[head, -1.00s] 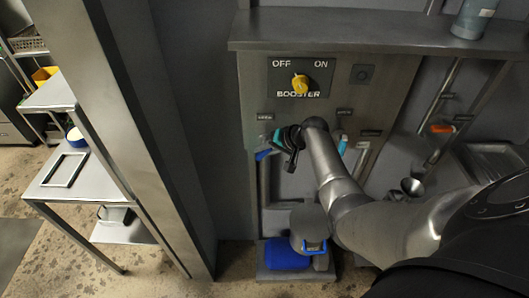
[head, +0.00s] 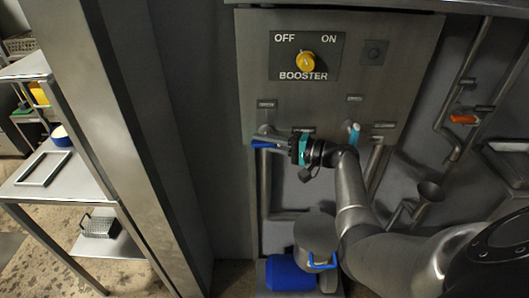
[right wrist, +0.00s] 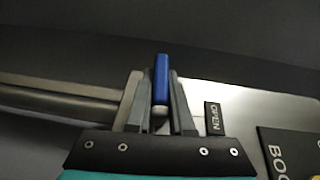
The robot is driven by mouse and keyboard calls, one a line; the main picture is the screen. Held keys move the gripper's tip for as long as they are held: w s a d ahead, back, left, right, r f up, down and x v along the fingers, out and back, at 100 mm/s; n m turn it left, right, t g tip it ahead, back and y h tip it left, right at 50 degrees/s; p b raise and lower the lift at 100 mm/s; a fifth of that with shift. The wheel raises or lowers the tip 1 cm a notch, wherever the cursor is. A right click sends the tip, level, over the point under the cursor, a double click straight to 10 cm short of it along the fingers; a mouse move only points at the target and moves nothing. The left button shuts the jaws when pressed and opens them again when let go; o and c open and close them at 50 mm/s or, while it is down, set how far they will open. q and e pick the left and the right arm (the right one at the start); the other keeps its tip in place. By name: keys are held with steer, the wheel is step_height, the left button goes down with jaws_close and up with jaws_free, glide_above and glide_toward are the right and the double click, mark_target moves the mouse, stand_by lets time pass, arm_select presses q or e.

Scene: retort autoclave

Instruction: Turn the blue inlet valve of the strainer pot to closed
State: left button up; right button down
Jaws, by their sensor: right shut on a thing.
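The blue inlet valve handle (head: 262,144) is on the pipe at the left of the grey panel, below a small label plate (head: 267,104). In the head view it points to the left, nearly level. My right gripper (head: 281,144) comes from the right and is shut on this handle. In the right wrist view the blue handle (right wrist: 161,76) stands between the two fingers (right wrist: 157,92), beside a label reading OPEN (right wrist: 213,118). A grey pot (head: 316,233) with a blue bail stands low, below my right arm. My left gripper is out of view.
A yellow BOOSTER knob (head: 306,62) is above on the panel. A light-blue handle (head: 354,133) is to the right of my gripper, and an orange handle (head: 463,119) is farther right. A blue housing (head: 288,274) is beside the pot. A steel post (head: 115,130) rises at left.

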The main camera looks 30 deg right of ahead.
steer(key=shift+t+b, duration=0.4)
steer(key=shift+b, duration=0.3)
steer(key=c, duration=0.8)
jaws_free()
steer(key=v, duration=1.5)
steer(key=shift+d, duration=0.2)
steer(key=shift+f+m, duration=0.2)
steer(key=shift+m, duration=0.1)
